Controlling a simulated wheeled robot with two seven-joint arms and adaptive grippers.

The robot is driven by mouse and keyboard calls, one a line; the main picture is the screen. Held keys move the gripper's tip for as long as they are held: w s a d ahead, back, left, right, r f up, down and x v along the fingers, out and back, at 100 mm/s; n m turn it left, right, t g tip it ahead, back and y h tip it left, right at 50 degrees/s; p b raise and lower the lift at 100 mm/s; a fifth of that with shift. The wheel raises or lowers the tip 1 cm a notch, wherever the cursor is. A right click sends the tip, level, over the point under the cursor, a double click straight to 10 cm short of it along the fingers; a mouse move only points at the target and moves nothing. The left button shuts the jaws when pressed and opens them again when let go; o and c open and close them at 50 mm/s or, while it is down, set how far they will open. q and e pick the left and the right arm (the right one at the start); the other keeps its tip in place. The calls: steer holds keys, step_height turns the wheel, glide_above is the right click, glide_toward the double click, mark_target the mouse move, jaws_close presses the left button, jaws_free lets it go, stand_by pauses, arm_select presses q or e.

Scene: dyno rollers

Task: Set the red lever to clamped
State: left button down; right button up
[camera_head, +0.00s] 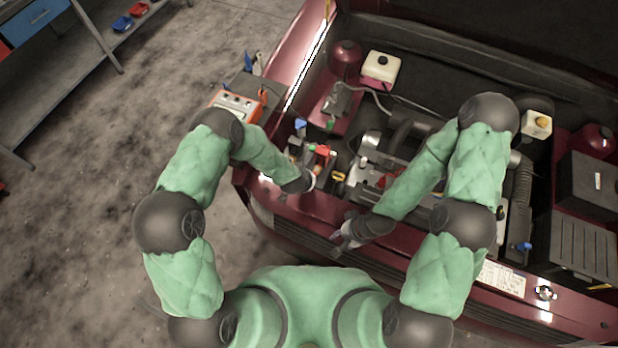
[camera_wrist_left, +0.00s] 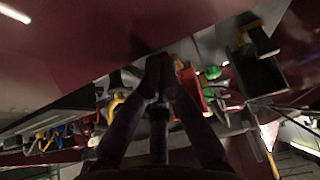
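A small red part (camera_head: 322,150), which may be the red lever, shows among the parts at the left front of the engine bay. A red part (camera_wrist_left: 190,88) also shows beside my left fingertips in the left wrist view; I cannot tell if it is the same part. My left gripper (camera_wrist_left: 160,72) has its dark fingers converging to nearly touching tips, with nothing clearly between them. In the head view, my left wrist is just below the small red part and its fingers are not clear. My right gripper (camera_head: 342,240) hangs over the front edge of the car, its fingers small and unclear.
The dark red car body (camera_head: 290,212) surrounds the crowded engine bay. An orange device (camera_head: 238,104) stands left of the bay. A green part (camera_wrist_left: 212,72) lies right of my left fingertips. A white reservoir (camera_head: 381,66) sits farther back.

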arm_select(q)
steer(key=shift+r, duration=0.1)
steer(key=v, duration=1.1)
steer(key=shift+s+r, duration=0.2)
steer(key=shift+r, duration=0.15)
steer(key=shift+a, duration=0.15)
arm_select(e)
steer(key=shift+s, duration=0.1)
